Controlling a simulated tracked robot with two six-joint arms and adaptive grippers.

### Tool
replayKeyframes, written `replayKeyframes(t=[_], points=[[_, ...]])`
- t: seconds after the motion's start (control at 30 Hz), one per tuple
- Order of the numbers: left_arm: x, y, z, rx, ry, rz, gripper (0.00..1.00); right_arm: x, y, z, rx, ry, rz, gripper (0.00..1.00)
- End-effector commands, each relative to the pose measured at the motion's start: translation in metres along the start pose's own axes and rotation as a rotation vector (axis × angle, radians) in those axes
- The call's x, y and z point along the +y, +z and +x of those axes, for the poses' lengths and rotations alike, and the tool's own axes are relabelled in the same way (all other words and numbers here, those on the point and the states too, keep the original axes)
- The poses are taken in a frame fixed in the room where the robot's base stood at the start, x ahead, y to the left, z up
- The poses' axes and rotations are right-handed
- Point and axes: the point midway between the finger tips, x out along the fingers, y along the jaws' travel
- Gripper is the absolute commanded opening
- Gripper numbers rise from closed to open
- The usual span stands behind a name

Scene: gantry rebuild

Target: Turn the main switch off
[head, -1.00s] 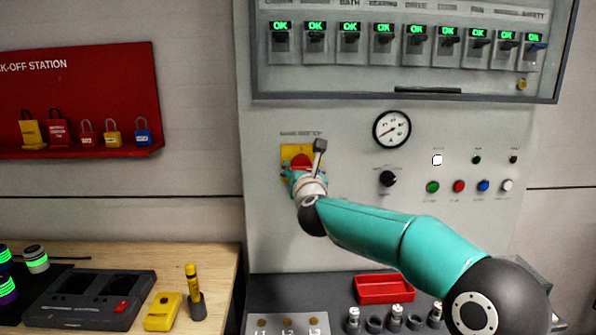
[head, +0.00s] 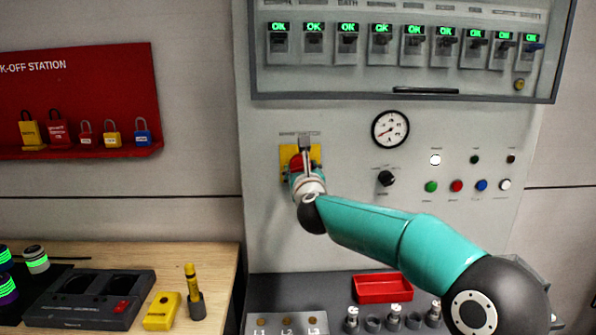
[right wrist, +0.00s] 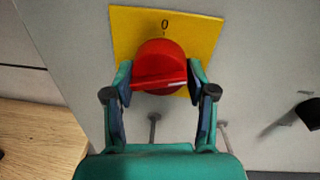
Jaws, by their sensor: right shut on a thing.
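The main switch is a red rotary knob (right wrist: 160,66) on a yellow plate (right wrist: 213,28) marked 0 at the top. In the head view the red knob (head: 297,162) shows in part on its yellow plate (head: 315,153), on the grey panel's left side. My right gripper (right wrist: 160,84) is shut on the knob, one finger at each side. In the right wrist view the knob's grip bar lies about level across the plate. In the head view my right gripper (head: 304,172) covers the plate's lower part. My left gripper is not in view.
A gauge (head: 390,129) and a black selector knob (head: 386,178) sit right of the switch, with several coloured buttons beyond. A red tray (head: 383,288) stands below. A lock-off board (head: 80,100) hangs at the left above a wooden bench (head: 215,262).

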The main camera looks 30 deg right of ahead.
Motion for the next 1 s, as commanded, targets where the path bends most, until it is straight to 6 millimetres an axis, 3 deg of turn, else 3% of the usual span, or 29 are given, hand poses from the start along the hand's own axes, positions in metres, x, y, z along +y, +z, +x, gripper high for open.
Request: replayKeyframes(t=[1.0], points=[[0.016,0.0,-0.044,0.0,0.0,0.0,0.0,-0.004,0.012,-0.001,0.063,-0.02,-0.955,0.21]])
